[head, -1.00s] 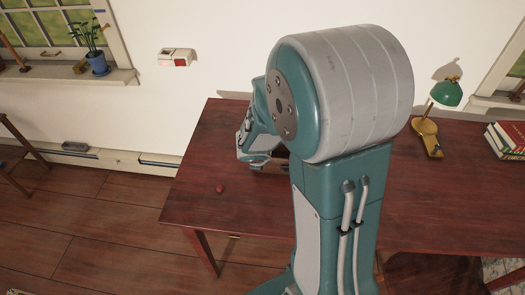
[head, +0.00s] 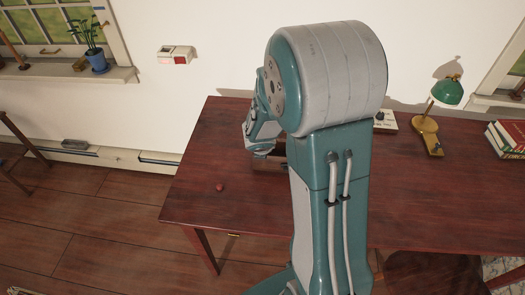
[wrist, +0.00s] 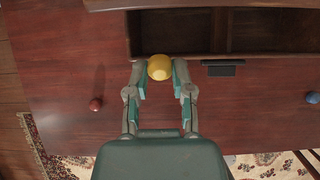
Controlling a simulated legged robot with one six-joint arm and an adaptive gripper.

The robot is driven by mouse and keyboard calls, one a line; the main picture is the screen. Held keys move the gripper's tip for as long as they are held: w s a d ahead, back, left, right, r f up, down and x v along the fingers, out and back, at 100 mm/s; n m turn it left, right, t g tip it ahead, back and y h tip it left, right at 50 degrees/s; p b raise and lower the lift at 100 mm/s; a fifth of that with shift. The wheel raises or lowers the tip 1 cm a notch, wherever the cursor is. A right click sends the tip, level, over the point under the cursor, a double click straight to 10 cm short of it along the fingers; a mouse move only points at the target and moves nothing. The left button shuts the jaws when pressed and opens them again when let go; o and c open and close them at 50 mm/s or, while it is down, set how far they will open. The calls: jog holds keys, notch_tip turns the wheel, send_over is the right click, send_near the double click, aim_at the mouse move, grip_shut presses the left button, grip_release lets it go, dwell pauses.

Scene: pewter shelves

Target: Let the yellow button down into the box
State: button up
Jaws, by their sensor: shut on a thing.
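In the wrist view, my gripper (wrist: 160,72) is shut on the yellow button (wrist: 159,67), a round yellow piece held between the fingertips. A dark wooden box (wrist: 275,58) with a divider and at least two compartments lies at the top of the wrist view. The yellow button shows just in front of the box's near edge, towards its left end. Its height above the table is hard to tell. In the head view my arm hides the button and most or all of the box.
A small red ball (wrist: 95,104) lies on the table to the left, also in the head view (head: 219,187). A blue ball (wrist: 313,97) lies to the right. A black plate (wrist: 222,68) sits by the box's front. A green lamp (head: 447,92) and books (head: 507,138) stand at the right.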

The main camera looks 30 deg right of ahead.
jog(key=shift+x, duration=3.95)
jog(key=shift+w+r, duration=0.1)
jog(key=o, duration=0.8)
jog(key=shift+v, duration=5.9)
jog(key=shift+d, duration=0.15)
